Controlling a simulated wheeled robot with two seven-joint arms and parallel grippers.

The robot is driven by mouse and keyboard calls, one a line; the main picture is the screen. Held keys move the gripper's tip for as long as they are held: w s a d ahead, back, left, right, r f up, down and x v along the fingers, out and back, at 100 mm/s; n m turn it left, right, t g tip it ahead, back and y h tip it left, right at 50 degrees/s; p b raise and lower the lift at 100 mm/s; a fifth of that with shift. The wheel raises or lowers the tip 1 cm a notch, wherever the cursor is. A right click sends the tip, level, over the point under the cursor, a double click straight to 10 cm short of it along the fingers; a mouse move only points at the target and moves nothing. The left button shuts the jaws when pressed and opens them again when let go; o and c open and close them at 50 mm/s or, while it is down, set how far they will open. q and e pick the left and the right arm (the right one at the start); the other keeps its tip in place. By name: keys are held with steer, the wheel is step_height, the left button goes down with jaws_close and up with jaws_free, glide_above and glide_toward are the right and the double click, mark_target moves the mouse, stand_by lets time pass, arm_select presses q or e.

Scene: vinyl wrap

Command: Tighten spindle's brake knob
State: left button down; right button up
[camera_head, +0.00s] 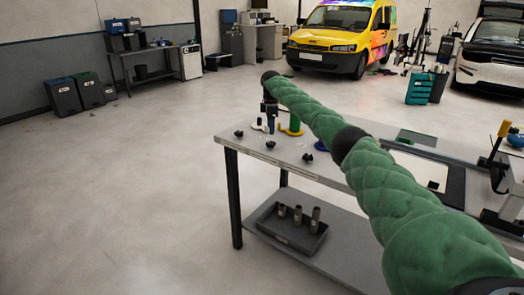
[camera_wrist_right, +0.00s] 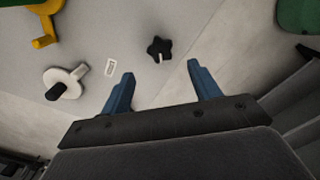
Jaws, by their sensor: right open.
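A black star-shaped knob (camera_wrist_right: 158,48) with a small pale stem stands on the grey table top in the right wrist view, just beyond and between my fingertips. My right gripper (camera_wrist_right: 160,69) is open, its blue fingers apart with nothing between them. In the head view my right gripper (camera_head: 270,122) points down over the left end of the table. Black knobs sit along the front edge, one at the left (camera_head: 239,133), one in the middle (camera_head: 270,144) and one further right (camera_head: 307,157). A white spindle-like piece with a black post (camera_wrist_right: 66,83) lies left of my gripper. My left gripper is out of view.
A yellow stand (camera_wrist_right: 42,25) is beyond the white piece, and a blue one (camera_head: 320,145) is further right. The table (camera_head: 330,178) has a lower shelf with a dark tray (camera_head: 275,232) holding several cylinders. Open floor lies to the left.

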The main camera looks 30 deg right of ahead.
mark_target(271, 143)
steer(key=shift+f, duration=0.5)
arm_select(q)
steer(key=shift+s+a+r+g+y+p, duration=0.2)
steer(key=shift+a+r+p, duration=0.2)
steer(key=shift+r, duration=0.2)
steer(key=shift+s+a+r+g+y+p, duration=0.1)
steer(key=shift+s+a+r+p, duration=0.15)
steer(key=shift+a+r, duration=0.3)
arm_select(e)
steer(key=shift+f, duration=3.35)
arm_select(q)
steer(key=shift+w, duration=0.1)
arm_select(e)
steer(key=c, duration=1)
